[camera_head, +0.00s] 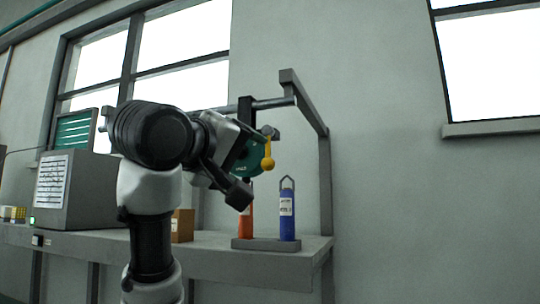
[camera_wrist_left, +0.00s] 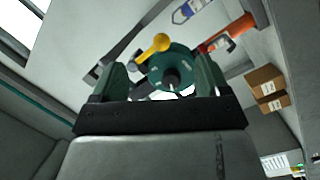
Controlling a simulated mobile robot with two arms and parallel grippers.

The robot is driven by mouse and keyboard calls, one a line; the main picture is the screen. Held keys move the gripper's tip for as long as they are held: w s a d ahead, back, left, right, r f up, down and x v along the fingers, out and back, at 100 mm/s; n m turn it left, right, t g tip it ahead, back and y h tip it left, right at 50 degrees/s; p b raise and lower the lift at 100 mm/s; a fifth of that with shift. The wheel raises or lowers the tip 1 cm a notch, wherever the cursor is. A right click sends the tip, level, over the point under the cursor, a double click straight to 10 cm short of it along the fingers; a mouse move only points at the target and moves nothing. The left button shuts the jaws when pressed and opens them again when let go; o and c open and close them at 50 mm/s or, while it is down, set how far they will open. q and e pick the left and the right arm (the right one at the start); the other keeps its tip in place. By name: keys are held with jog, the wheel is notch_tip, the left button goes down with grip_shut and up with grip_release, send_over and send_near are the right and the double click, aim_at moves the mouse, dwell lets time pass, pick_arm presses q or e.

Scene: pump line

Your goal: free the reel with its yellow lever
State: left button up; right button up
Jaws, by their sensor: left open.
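The green reel (camera_head: 250,158) hangs from the rail frame above the bench, partly hidden behind my left gripper in the head view. Its yellow lever (camera_head: 267,160) points down on the reel's right side and ends in a round knob. My left gripper (camera_head: 232,178) is open in front of the reel. In the left wrist view the reel (camera_wrist_left: 185,58) shows between and beyond the two fingers of my left gripper (camera_wrist_left: 160,78). The yellow lever (camera_wrist_left: 153,46) lies toward the left finger there. I see nothing held, and cannot tell whether a finger touches the reel.
An orange cylinder (camera_head: 246,224) and a blue cylinder (camera_head: 287,212) stand on a grey base below the reel. A brown box (camera_head: 183,226) and a grey cabinet (camera_head: 88,195) stand further left on the bench (camera_head: 215,258). The frame's post (camera_head: 325,185) rises on the right.

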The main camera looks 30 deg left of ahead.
aim_at(267, 158)
pick_arm(q)
jog(key=w+p, duration=0.2)
jog(key=w, duration=0.1)
jog(key=w+r+p, duration=0.1)
jog(key=w, duration=0.2)
jog(key=w+a+p, duration=0.1)
jog(key=w+p, duration=0.1)
jog(key=w, duration=0.1)
jog(key=shift+r+p, duration=0.2)
jog(key=shift+p, duration=0.15)
jog(key=shift+w+f, duration=0.1)
jog(key=shift+w, duration=0.3)
